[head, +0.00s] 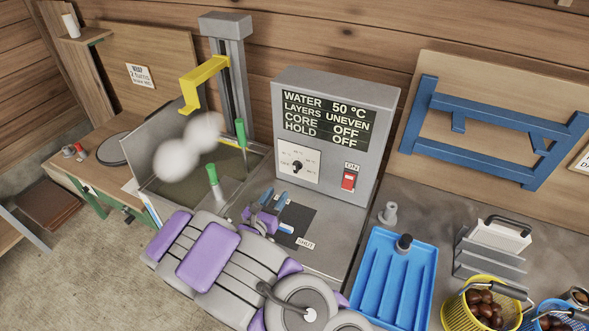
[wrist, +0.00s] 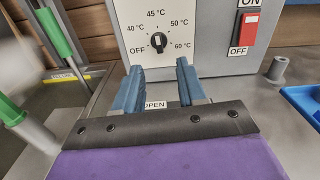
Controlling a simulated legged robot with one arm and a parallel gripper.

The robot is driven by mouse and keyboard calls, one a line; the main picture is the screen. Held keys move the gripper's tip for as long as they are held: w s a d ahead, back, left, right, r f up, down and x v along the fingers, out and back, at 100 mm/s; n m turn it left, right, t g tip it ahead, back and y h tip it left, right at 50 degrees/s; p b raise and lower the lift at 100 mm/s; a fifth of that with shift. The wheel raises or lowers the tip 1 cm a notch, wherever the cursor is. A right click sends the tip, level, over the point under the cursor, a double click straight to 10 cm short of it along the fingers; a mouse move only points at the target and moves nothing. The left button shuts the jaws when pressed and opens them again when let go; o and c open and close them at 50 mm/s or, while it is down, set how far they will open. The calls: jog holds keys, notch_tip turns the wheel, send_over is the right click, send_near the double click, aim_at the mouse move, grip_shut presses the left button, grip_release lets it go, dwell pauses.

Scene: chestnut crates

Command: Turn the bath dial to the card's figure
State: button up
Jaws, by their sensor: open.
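The dial (wrist: 158,41) is a black knob on a white plate marked OFF, 40, 45, 50 and 60 °C. Its pointer is too small to read surely. The dial also shows in the head view (head: 297,167), on the grey control box (head: 380,95). The display (head: 325,120) reads water 50 °C, layers uneven, core off, hold off. A white card (head: 140,76) is pinned to the left board; its figure is unreadable. My gripper (wrist: 158,66) is open and empty, its blue fingers below and in front of the dial, apart from it. It also shows in the head view (head: 273,198).
A red switch (head: 348,181) is right of the dial. The water bath (head: 155,200) with white steam and green-handled levers (head: 212,172) stands left. A blue tray (head: 385,290) and yellow basket (head: 448,310) of chestnuts stand right. A blue frame (head: 480,125) hangs behind.

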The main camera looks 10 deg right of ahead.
aim_at(294, 166)
jog(key=b+x, duration=0.2)
jog(key=x, duration=1.1)
jog(key=shift+w, duration=0.45)
jog(key=shift+a, duration=0.25)
jog(key=shift+d, duration=0.15)
grip_shut()
